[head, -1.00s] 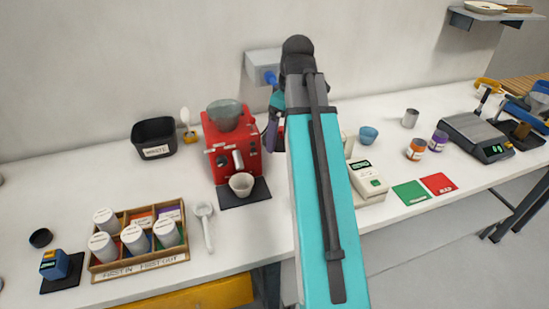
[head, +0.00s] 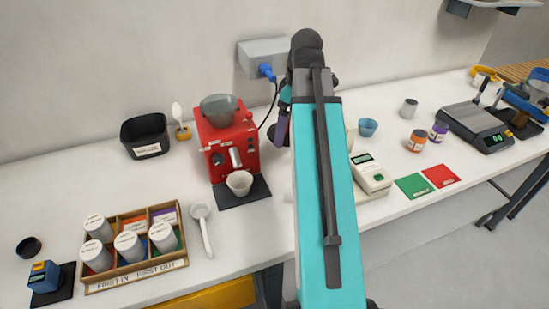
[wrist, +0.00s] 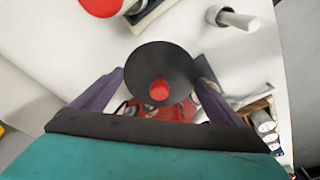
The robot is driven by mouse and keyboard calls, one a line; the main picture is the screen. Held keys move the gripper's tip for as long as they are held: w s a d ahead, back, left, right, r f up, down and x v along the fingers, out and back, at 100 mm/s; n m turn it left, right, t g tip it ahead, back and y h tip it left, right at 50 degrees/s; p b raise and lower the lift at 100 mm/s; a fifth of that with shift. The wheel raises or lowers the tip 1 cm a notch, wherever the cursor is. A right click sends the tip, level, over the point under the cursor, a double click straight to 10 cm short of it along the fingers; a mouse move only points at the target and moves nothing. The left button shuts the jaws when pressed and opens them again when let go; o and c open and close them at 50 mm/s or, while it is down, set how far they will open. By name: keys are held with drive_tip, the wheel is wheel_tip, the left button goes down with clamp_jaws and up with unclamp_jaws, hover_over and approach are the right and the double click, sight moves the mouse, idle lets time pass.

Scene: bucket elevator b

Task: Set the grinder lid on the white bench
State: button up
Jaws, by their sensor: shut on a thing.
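The grinder lid (wrist: 140,65) is a dark round disc with a red knob in the wrist view. My gripper (wrist: 158,84) is shut on it, one purple finger at each side of its rim. In the head view my arm hides the lid, and only a purple part of my gripper (head: 282,128) shows beside the arm. The red grinder (head: 217,150) stands on the white bench (head: 90,180), left of my arm, with its clear hopper on top uncovered. A pale cup sits at its front on a dark mat.
A wooden crate (head: 150,267) of white-capped jars is at front left, with a white scoop (head: 204,232) beside it. A black waste bin (head: 147,135) stands behind. Green and red mats and a scale (head: 474,125) are at right. Bare bench lies left of the grinder.

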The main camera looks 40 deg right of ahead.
drive_tip(key=shift+f, duration=0.1)
idle(0.3)
wheel_tip(320, 180, down, 14)
drive_tip(key=shift+r+p, duration=0.15)
drive_tip(key=shift+p, duration=1)
drive_tip(key=shift+w+d+p, duration=0.15)
drive_tip(key=shift+w+p, duration=0.1)
drive_tip(key=shift+w, duration=0.75)
drive_tip(key=shift+w+d+p, duration=0.15)
drive_tip(key=shift+w+p, duration=0.1)
drive_tip(key=shift+w, duration=0.75)
drive_tip(key=shift+w, duration=0.1)
drive_tip(key=shift+w+d+r+p, duration=0.1)
drive_tip(key=shift+w+p, duration=0.1)
drive_tip(key=shift+w, duration=0.4)
drive_tip(key=shift+w+d+f+p, duration=0.1)
drive_tip(key=shift+w+p, duration=0.15)
drive_tip(key=shift+w, duration=0.4)
drive_tip(key=shift+w+d+r+p, duration=0.1)
drive_tip(key=shift+w+p, duration=0.1)
drive_tip(key=shift+w, duration=0.4)
drive_tip(key=shift+f+p, duration=0.35)
drive_tip(key=shift+f, duration=0.35)
drive_tip(key=shift+f, duration=0.15)
drive_tip(key=o, duration=0.9)
